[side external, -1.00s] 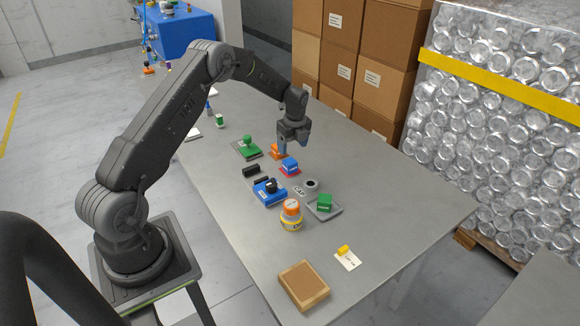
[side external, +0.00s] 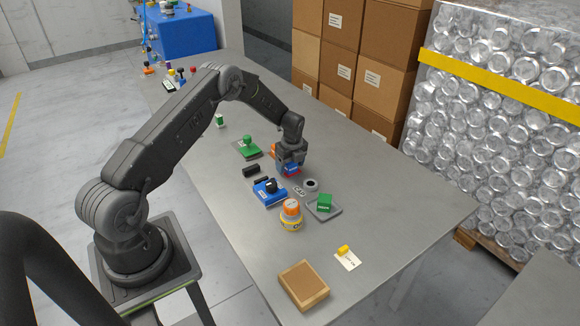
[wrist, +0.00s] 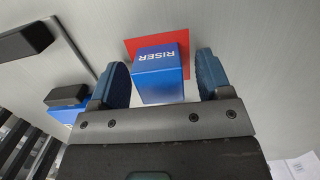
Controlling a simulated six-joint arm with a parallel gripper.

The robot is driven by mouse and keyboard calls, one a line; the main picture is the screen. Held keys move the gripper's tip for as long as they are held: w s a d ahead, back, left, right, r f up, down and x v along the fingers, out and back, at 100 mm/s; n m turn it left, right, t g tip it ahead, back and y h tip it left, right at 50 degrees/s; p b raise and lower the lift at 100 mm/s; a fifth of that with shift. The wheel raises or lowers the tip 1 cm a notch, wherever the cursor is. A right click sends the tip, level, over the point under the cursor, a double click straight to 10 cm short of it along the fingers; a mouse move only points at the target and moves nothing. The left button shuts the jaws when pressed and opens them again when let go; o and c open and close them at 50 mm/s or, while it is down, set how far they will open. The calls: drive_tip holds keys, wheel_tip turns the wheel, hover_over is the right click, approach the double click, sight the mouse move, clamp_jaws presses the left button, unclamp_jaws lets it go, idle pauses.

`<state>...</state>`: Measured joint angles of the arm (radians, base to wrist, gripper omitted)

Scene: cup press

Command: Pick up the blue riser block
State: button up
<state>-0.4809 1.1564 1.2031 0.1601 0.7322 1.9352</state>
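The blue riser block (wrist: 158,80), with the word RISER in white on it, sits over a red patch (wrist: 136,45) on the table. In the side external view the blue riser block (side external: 290,168) is partly hidden by my gripper (side external: 291,165). In the wrist view my gripper (wrist: 163,80) is open, with one finger on each side of the block. The gripper holds nothing.
A blue press fixture (side external: 268,193) with black parts stands to the left of the block. A grey ring (side external: 311,185), a green block (side external: 325,202) on a grey tray and an orange-topped container (side external: 291,213) stand nearer the front. A green stamp-like piece (side external: 248,146) is behind.

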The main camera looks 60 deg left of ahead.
drive_tip(key=c, duration=1)
drive_tip(key=shift+c, duration=0.2)
drive_tip(key=shift+r, duration=0.1)
